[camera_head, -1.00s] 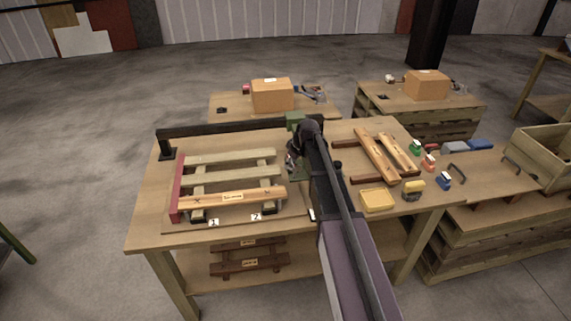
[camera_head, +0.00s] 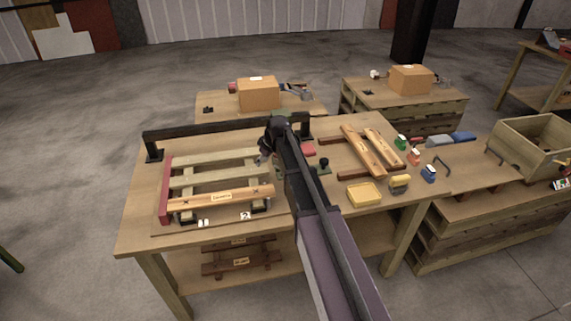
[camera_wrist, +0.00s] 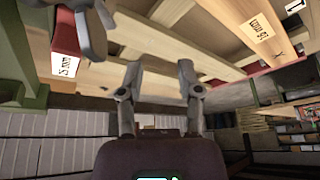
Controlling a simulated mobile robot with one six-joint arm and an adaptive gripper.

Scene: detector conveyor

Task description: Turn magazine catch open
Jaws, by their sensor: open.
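My gripper (camera_head: 264,158) is at the right end of the slatted wooden frame on the bench, mostly hidden by my arm in the head view. In the wrist view my gripper (camera_wrist: 158,90) has its two fingers apart with nothing between them. A grey lobed part (camera_wrist: 92,25), perhaps the catch, sits at the upper left, left of the fingers and apart from them. A red block (camera_wrist: 66,45) labelled 15 mm is beside it. A black knob (camera_head: 323,163) stands on a plate right of my arm. I cannot tell which part is the magazine catch.
A green post (camera_wrist: 25,85) stands close at left in the wrist view.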

